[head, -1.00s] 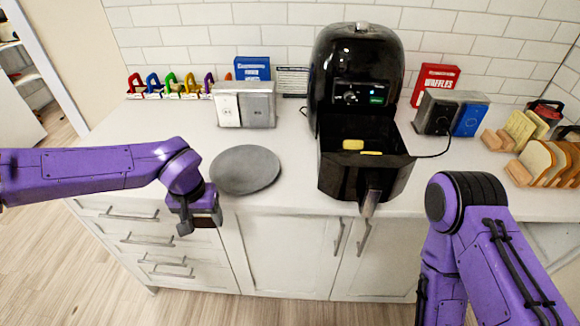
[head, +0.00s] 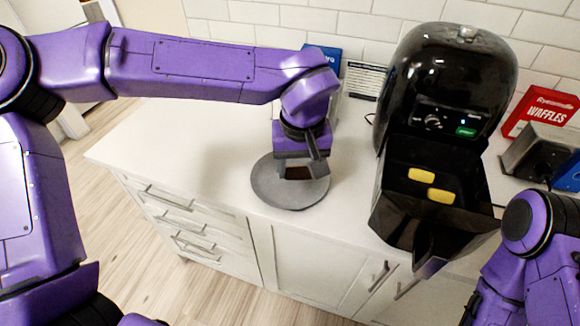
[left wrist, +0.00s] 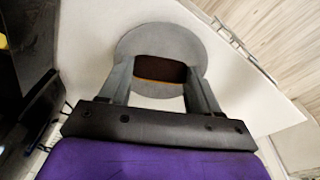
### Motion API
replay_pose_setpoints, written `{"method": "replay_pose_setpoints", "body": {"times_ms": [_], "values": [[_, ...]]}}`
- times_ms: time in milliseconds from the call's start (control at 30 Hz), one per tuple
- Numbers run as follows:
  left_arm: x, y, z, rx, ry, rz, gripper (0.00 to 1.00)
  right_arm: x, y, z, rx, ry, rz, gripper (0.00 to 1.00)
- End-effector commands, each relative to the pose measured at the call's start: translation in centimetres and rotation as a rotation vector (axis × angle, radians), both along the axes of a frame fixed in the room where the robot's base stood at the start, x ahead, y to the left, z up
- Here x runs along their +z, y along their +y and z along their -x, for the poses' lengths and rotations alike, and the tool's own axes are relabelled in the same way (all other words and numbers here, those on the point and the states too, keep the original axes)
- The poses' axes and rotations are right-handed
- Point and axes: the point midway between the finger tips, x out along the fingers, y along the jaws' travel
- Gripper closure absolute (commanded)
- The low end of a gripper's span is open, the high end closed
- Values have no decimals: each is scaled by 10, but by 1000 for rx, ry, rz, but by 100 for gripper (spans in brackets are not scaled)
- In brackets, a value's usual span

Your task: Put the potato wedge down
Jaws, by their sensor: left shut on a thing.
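My left gripper (head: 298,172) is over the round grey plate (head: 270,192) on the white counter. It is shut on a dark brown piece (left wrist: 160,70), the potato wedge, which shows between the two fingers in the left wrist view. The plate also shows behind it in that view (left wrist: 160,35). I cannot tell whether the wedge touches the plate. Two yellow pieces (head: 421,175) (head: 440,196) lie in the open drawer of the black air fryer (head: 450,85). My right arm is at the lower right; its gripper is out of view.
The air fryer's open drawer (head: 400,215) stands right of the plate and juts toward the counter's front edge. A red waffle box (head: 540,112) and a toaster (head: 535,150) stand farther right. The counter (head: 170,150) left of the plate is clear.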

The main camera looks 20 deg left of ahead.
Motion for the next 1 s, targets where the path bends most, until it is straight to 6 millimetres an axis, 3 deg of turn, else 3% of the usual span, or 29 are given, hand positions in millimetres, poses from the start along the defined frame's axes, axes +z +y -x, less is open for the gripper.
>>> {"method": "replay_pose_setpoints", "body": {"times_ms": [100, 300, 467, 667, 1000], "values": [[-17, 19, -29, 3, 6, -1, 66, 11, 0, 0, 0, -1, 0, 57], [-55, 35, -53, 1, 3, -1, 66, 15, 0, -1, 0, -2, 0, 57], [-68, 41, -62, 1, 3, -1, 66, 17, 0, -1, 0, -2, 0, 57], [-101, 43, -64, -1, 4, -1, 66, 19, 0, -1, 0, -2, 0, 57], [-105, 43, -65, 0, 1, -1, 66, 21, 0, -1, 0, -2, 0, 57]]}}
